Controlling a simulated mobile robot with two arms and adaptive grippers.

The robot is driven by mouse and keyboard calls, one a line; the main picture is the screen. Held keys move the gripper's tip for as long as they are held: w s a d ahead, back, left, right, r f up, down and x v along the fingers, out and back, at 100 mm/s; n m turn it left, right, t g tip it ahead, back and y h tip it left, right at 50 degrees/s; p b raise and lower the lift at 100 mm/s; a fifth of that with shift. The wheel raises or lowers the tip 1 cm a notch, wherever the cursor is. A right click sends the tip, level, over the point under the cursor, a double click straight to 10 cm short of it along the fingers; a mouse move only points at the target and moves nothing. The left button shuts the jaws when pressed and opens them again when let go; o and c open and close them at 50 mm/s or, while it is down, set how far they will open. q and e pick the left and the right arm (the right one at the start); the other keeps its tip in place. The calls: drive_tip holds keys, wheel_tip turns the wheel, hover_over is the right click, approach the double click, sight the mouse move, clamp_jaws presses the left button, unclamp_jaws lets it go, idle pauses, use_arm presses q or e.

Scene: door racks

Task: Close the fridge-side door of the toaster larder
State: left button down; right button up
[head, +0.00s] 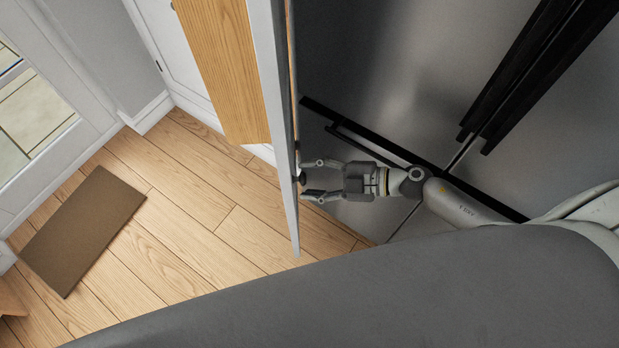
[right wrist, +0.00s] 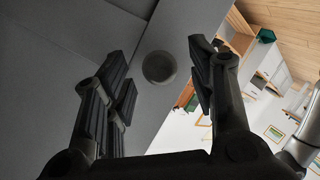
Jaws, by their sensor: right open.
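The larder door (head: 275,110) is a grey-white panel that stands open. It is seen nearly edge-on in the head view, in front of the fridge. A dark round knob (head: 303,178) is on its fridge-facing side, and it also shows as a grey disc in the right wrist view (right wrist: 159,67). My right gripper (head: 308,179) is open, with its fingertips on either side of the knob and close to the door face. In the wrist view the knob lies between the fingers, with gaps visible on both sides. The toaster is not visible. My left gripper is not in view.
A steel fridge (head: 400,70) with long black handles (head: 540,70) stands right of the door. A light wooden board (head: 225,65) is just left of the door. A brown mat (head: 82,230) lies on the wood floor (head: 230,235), otherwise clear there. A glazed door (head: 45,115) is far left.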

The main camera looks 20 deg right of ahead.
drive_tip(key=shift+w+a+f, duration=0.15)
drive_tip(key=shift+w+a, duration=0.1)
drive_tip(key=shift+a, duration=0.2)
clamp_jaws()
